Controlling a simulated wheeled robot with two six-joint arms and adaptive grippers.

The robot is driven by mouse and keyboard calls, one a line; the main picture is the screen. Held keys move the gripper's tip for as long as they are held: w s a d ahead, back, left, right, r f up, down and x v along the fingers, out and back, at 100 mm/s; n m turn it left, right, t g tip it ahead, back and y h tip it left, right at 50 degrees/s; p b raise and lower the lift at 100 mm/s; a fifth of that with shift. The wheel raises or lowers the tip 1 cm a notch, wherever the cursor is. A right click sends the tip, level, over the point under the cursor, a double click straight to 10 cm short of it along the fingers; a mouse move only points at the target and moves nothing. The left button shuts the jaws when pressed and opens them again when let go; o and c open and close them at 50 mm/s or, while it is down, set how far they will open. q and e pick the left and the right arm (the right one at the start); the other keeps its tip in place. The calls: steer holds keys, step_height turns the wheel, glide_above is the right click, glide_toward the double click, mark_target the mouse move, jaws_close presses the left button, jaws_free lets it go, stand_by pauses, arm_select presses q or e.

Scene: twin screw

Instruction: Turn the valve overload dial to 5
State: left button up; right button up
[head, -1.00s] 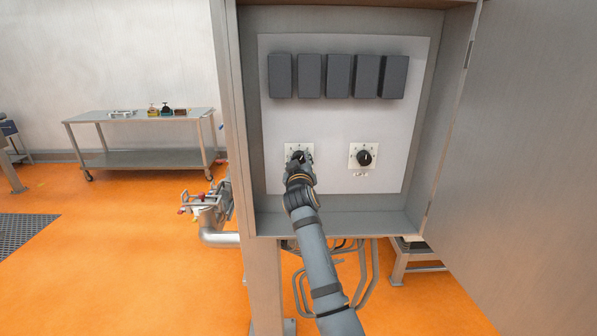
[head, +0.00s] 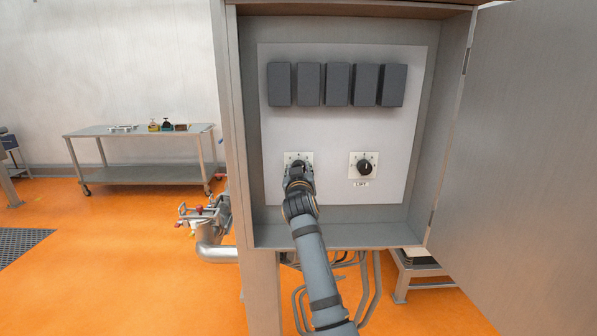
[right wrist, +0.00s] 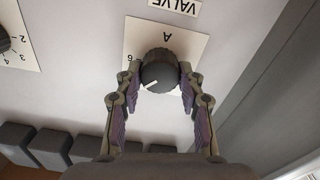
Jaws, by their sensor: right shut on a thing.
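The valve overload dial is a black round knob on a white square plate, under an upside-down VALVE label (right wrist: 175,6) in the right wrist view. In that view the knob (right wrist: 160,72) has a white pointer line aimed to the lower left. A letter A and a 6 are legible on its plate (right wrist: 192,48); its other marks are hidden. In the head view it is the left dial plate (head: 291,157), mostly covered by my gripper. My right gripper (head: 299,167) is shut on the knob, one finger on each side. My left gripper is not in view.
A second black dial (head: 365,167), labelled LIFT, sits to the right on the same panel (head: 335,125). Several dark grey boxes (head: 337,85) line the panel above. The cabinet's side walls and open door (head: 520,150) flank the space. A steel table (head: 145,173) stands far left.

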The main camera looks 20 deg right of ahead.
mark_target(299, 135)
steer(key=o, duration=0.8)
steer(key=shift+f, duration=0.1)
steer(key=o, duration=0.4)
steer(key=shift+w+d+f, duration=0.1)
steer(key=shift+w, duration=0.1)
step_height(299, 135, up, 10)
steer(key=shift+r, duration=0.1)
